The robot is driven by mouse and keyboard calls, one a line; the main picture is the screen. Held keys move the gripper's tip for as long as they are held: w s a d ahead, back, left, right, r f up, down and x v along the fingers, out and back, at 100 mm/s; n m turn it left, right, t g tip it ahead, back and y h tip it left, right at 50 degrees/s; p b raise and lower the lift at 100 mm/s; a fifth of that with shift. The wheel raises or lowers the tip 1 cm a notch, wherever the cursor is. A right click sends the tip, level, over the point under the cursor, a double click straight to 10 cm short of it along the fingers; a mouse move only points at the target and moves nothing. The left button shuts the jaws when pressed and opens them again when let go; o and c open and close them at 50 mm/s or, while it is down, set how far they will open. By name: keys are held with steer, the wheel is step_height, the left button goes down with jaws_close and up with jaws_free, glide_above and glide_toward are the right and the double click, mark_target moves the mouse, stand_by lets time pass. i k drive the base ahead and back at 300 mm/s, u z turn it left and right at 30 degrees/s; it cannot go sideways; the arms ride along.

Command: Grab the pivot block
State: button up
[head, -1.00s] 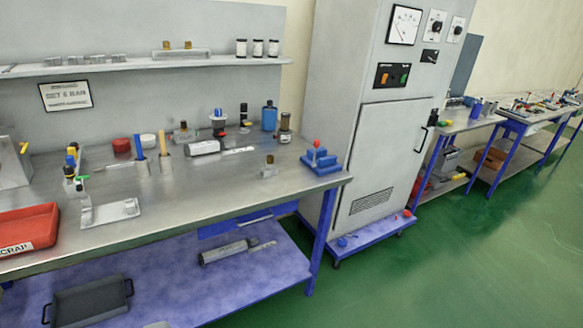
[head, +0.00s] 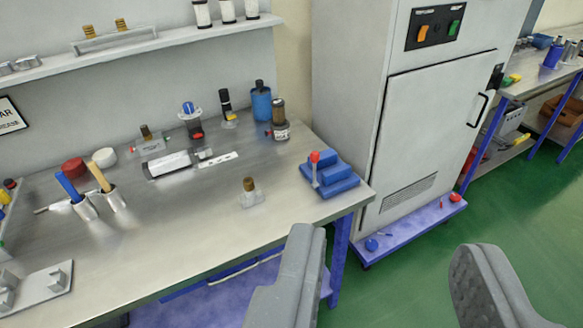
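No part is labelled as the pivot block, and I cannot tell for certain which one it is. A blue stepped block (head: 330,179) with an upright red-tipped piece sits at the bench's right front corner. A small clear block with a brown top (head: 250,194) stands alone to its left. A metal plate carrying grey blocks (head: 38,290) lies at the far left front. My gripper (head: 388,243) is open, with its two grey fingers wide apart and nothing between them. It shows in front of the bench corner and the green floor, touching none of these parts.
The steel bench (head: 190,235) has clear room in its front middle. Behind stand a blue bottle (head: 261,105), a dark-capped jar (head: 279,122) and several fittings. Two handled tools (head: 85,195) stand at the left. A grey cabinet (head: 425,130) rises right of the bench.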

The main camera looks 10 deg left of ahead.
mark_target(249, 199)
steer(key=u, duration=0.2)
steer(key=i, duration=1.25)
steer(key=u, duration=0.45)
